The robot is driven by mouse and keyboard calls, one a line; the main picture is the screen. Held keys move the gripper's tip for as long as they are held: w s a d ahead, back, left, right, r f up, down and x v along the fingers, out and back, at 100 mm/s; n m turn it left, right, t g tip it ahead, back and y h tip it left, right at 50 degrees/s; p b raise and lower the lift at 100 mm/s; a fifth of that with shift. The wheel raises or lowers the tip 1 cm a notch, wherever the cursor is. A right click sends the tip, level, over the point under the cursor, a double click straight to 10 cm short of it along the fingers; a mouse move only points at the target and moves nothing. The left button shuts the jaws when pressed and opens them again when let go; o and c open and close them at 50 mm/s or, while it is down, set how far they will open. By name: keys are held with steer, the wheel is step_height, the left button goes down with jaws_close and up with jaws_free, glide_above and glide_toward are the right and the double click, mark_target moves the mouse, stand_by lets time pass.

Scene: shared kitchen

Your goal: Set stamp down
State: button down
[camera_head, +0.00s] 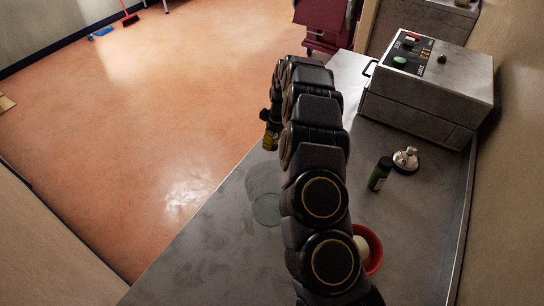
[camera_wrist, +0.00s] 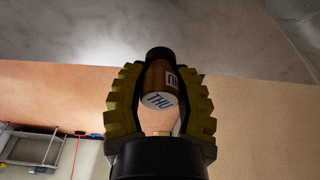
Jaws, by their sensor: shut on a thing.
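The stamp (camera_wrist: 160,82) is a short brown cylinder with a black end, a white label on its side and a white face reading "THU". In the wrist view it sits between the yellow ribbed fingers of my gripper (camera_wrist: 160,85), which is shut on it. In the head view my gripper (camera_head: 270,138) hangs near the left edge of the steel counter (camera_head: 225,245). My arm crosses the middle of that view. The stamp is too small there to make out clearly, and its height above the counter is hard to judge.
A metal machine (camera_head: 420,100) with buttons stands at the back right. A red bowl (camera_head: 374,250) is partly behind my arm. A clear glass item (camera_head: 265,207) stands left of my arm.

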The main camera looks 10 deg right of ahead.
mark_target(272, 156)
steer(key=shift+f, duration=3.15)
steer(key=shift+f, duration=0.2)
steer(key=c, duration=0.7)
jaws_free()
steer(key=shift+c, duration=0.2)
steer(key=shift+r, duration=0.1)
